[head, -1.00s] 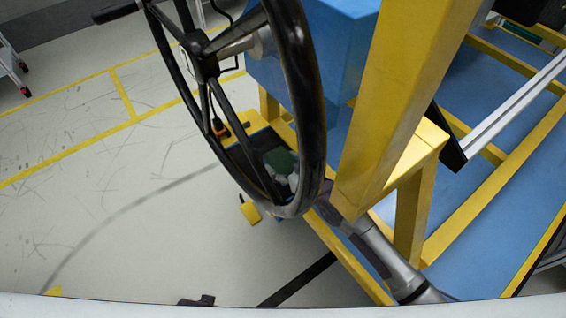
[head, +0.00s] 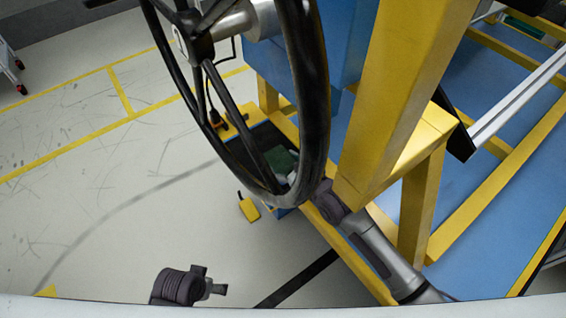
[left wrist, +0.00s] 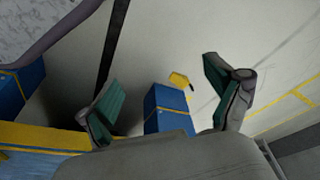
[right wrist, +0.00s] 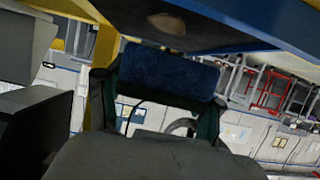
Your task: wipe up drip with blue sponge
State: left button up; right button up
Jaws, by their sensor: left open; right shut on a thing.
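A blue sponge (right wrist: 170,76) is held between the two fingers of my right gripper (right wrist: 156,98) in the right wrist view. A tan, rounded spot, likely the drip (right wrist: 165,23), shows on a dark surface (right wrist: 225,25) just beyond the sponge. I cannot tell whether the sponge touches that surface. In the head view my right gripper (head: 284,166) is partly hidden behind the steering wheel, and the sponge cannot be made out. My left gripper (left wrist: 170,95) is open and empty in the left wrist view, over the floor.
The black steering wheel (head: 313,85) stands in front of my right gripper. A thick yellow post (head: 395,90) and a blue box (head: 337,40) are close by. A yellow pedal-like piece (head: 249,209) sits low beside the frame. The floor (head: 90,190) at left is clear.

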jog(key=shift+f+b, duration=0.8)
pick_arm(q)
jog(key=w+v, duration=0.1)
jog(key=v, duration=0.6)
jog(key=shift+w+r+t, duration=0.3)
jog(key=shift+r, duration=0.2)
pick_arm(e)
jog(key=shift+f, duration=0.15)
jog(key=shift+f, duration=0.1)
pick_arm(q)
jog(key=shift+r+b, duration=0.15)
jog(key=shift+b, duration=0.15)
jog(key=shift+r, duration=0.35)
pick_arm(e)
jog(key=shift+f, duration=0.2)
pick_arm(q)
jog(key=shift+r, duration=0.1)
jog(key=shift+s+r, duration=0.15)
jog(key=shift+s, duration=0.05)
pick_arm(e)
jog(key=shift+f, duration=0.2)
pick_arm(q)
jog(key=shift+r, duration=0.25)
pick_arm(e)
jog(key=shift+f, duration=0.1)
